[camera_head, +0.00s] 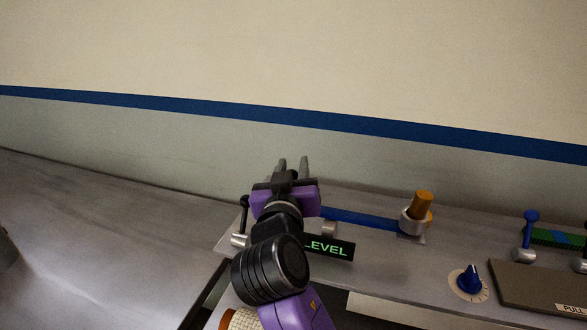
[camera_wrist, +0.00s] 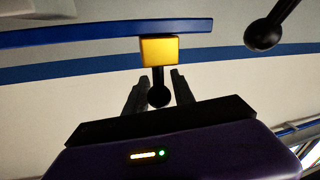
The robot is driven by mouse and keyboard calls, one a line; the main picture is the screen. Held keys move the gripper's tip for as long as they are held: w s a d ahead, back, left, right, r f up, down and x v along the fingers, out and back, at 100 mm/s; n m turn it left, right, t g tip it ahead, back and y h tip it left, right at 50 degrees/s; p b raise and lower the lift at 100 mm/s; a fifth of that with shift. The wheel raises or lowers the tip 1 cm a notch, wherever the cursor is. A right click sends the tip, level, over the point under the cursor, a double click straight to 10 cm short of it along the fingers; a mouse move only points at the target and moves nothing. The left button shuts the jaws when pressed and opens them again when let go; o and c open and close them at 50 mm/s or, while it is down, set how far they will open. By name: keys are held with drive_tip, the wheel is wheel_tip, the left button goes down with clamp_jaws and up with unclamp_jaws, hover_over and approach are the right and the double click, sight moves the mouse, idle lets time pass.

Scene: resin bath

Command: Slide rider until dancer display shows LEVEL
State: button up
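The dancer display (camera_head: 330,249) reads LEVEL in green letters; its left end is hidden behind my arm. A blue bar (camera_head: 362,219) runs right from behind my gripper; it also crosses the top of the wrist view (camera_wrist: 90,35). The rider, a yellow block (camera_wrist: 160,50), sits under this bar, with a short stem and black ball knob (camera_wrist: 158,95). The rider is hidden in the head view. My gripper (camera_head: 293,163) has its fingers apart, with the knob between them in the wrist view (camera_wrist: 159,76). I cannot tell whether a finger touches the knob.
A black-knobbed lever (camera_head: 243,215) stands left of my gripper. An orange cylinder (camera_head: 422,205) stands at the bar's right end. Farther right are a blue dial (camera_head: 469,279), a blue-knobbed lever (camera_head: 530,232) and a panel marked PULL (camera_head: 535,287). The counter at left is clear.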

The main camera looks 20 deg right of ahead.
drive_tip(key=shift+o, duration=1)
drive_tip(key=shift+s, duration=0.1)
drive_tip(key=b+v, duration=0.1)
drive_tip(key=v, duration=0.6)
drive_tip(key=shift+s+a+b, duration=0.2)
drive_tip(key=shift+s+b, duration=0.05)
drive_tip(key=shift+b, duration=0.05)
